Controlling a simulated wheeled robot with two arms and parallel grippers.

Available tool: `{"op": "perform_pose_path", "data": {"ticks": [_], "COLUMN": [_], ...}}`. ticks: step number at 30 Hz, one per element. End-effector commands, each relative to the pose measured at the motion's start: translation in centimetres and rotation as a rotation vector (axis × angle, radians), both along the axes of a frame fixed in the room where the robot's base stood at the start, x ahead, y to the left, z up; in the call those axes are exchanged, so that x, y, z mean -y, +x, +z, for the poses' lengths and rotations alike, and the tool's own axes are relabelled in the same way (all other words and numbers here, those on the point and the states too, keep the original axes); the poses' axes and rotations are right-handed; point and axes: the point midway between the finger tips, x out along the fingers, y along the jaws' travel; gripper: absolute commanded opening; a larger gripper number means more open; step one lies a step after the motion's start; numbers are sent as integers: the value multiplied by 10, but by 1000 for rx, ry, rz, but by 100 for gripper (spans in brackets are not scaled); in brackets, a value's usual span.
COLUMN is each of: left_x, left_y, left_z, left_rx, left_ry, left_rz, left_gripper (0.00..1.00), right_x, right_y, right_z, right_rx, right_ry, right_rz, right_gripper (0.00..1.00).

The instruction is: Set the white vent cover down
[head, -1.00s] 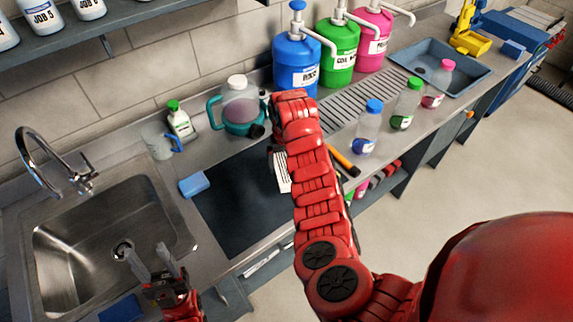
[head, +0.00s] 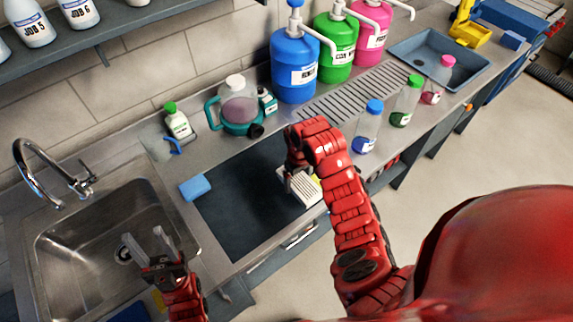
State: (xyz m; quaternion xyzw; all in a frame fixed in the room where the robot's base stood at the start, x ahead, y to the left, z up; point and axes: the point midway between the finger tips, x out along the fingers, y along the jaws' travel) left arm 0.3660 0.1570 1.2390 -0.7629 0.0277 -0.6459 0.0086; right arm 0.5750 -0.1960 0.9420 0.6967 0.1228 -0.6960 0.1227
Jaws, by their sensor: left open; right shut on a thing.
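The white vent cover (head: 302,193) is a pale slatted piece at the right part of the dark mat (head: 240,226), near the counter's front edge. My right gripper (head: 297,172) is shut on it from above, and my red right arm hides part of it. I cannot tell whether the cover touches the mat or hangs just above it. My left gripper (head: 149,242) is open and empty over the right side of the steel sink.
A blue sponge (head: 195,187) lies at the mat's left edge. A teal-handled jug (head: 238,105) and a green-capped bottle (head: 177,121) stand behind the mat. Small bottles, including a blue-capped one (head: 367,128), stand to the right. The mat's left and middle are clear.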

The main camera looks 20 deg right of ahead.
Motion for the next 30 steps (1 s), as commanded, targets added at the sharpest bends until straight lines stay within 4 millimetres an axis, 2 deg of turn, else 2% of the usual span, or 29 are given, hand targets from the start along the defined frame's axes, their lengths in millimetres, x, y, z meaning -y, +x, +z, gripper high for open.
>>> {"op": "perform_pose_path", "data": {"ticks": [1, 12, 14, 20, 26, 30], "left_x": [0, 0, 0, 0, 0, 0], "left_y": [0, 0, 0, 0, 0, 0], "left_z": [-14, -65, -55, -49, -48, -40], "left_rx": [0, 1, 0, 1, 0, 1], "left_ry": [0, 0, 0, 0, 0, 0], "left_rz": [0, 0, 0, 0, 0, 0], "left_gripper": [50, 50, 50, 50, 50, 50], "right_x": [-2, -5, -5, -4, -5, -5], "right_y": [14, 81, 86, 102, 106, 106], "right_z": [-6, -13, -5, -6, -9, -16], "right_rx": [6, 3, -2, 2, -1, -3], "right_ry": [6, 4, 3, 2, 0, 0], "right_rz": [-4, 0, -3, -5, 0, -1], "right_gripper": [16, 16, 16, 16, 16, 16]}}
